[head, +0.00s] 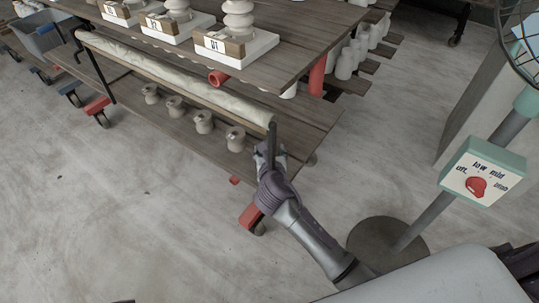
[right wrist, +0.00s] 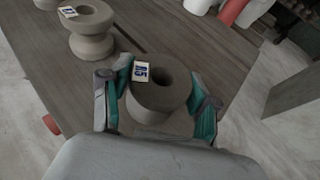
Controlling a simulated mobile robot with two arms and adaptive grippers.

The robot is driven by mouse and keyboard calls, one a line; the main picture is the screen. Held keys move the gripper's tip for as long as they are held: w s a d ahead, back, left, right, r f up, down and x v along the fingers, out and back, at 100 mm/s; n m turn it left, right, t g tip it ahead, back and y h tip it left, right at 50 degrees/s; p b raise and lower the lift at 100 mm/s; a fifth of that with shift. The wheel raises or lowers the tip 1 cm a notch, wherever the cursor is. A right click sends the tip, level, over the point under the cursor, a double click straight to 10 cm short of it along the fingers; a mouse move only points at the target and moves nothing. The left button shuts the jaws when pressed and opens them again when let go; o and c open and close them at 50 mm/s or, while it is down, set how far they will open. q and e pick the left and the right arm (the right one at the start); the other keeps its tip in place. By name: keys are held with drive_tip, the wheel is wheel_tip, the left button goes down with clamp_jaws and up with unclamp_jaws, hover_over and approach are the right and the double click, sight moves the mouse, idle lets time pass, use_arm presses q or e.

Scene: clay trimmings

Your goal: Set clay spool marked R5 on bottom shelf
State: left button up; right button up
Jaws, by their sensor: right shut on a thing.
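The grey clay spool marked R5 (right wrist: 160,102) is between the fingers of my right gripper (right wrist: 158,108), which is shut on it. The spool is upright, with its tag on the top rim. It is over the wooden bottom shelf (right wrist: 60,62); I cannot tell whether it touches the boards. In the head view my right gripper (head: 268,163) is at the near right end of the bottom shelf (head: 190,133) and hides the held spool. My left gripper is not in view.
Several clay spools stand in a row on the bottom shelf, the nearest (head: 235,138) left of my gripper. A pale roll (head: 180,78) runs along the shelf's front edge. The upper shelf (head: 290,72) is above. A fan stand (head: 420,220) is on the right.

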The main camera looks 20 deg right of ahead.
drive_tip(key=shift+f, duration=0.1)
drive_tip(key=o, duration=1.5)
